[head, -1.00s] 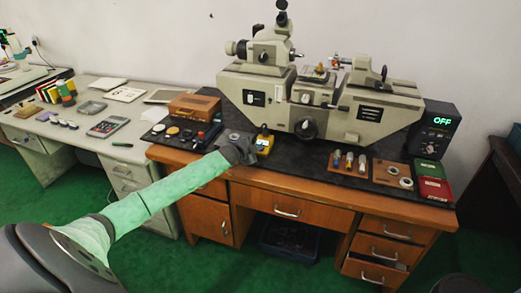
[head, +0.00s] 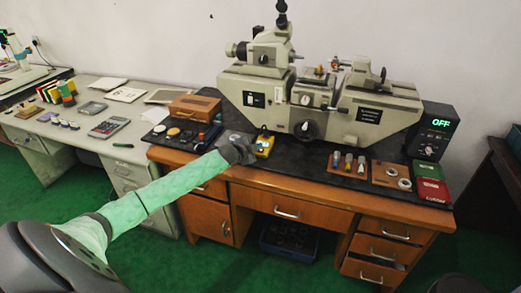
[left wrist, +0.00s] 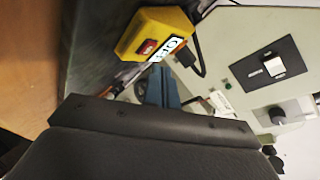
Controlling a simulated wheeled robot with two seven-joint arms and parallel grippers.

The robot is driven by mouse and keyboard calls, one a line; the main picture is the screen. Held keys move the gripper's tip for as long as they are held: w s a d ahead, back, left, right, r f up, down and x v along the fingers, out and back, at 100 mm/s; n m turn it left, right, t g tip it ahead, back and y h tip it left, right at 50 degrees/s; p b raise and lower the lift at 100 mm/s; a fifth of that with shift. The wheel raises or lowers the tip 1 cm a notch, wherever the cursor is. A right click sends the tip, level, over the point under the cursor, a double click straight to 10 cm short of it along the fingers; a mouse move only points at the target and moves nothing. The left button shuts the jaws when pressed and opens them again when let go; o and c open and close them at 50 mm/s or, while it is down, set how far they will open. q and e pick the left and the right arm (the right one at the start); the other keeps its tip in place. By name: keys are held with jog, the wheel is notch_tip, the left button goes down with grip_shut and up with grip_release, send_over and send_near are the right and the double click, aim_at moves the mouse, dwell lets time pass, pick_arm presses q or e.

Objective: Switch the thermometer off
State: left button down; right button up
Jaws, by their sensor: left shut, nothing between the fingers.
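A small yellow box (head: 264,146), which looks like the thermometer, sits on the dark bench top just right of my left gripper (head: 247,150). In the left wrist view the yellow box (left wrist: 155,34) shows a red rocker switch (left wrist: 148,47) and a white display (left wrist: 168,49) with dark letters that appear to read OFF, seen turned. A dark cable runs from it. My left gripper (left wrist: 158,86) is shut and empty. Its fingertips are close to the display side of the box; I cannot tell whether they touch it. My right gripper is not in view.
A large grey measuring machine (head: 310,105) stands behind the box. A black unit (head: 434,130) at the right shows a green OFF. A wooden box (head: 195,107), small vials (head: 348,162) and rings on a wooden board (head: 391,176) share the bench.

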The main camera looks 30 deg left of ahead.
pick_arm(q)
jog(key=r+p, duration=0.1)
jog(key=s+r+p, duration=0.1)
jog(key=r, duration=0.1)
jog(key=s+r+p, duration=0.1)
jog(key=shift+s+d+r+p, duration=0.1)
jog(key=shift+d+r+p, duration=0.2)
jog(key=shift+r+p, duration=0.1)
jog(key=shift+f, duration=0.1)
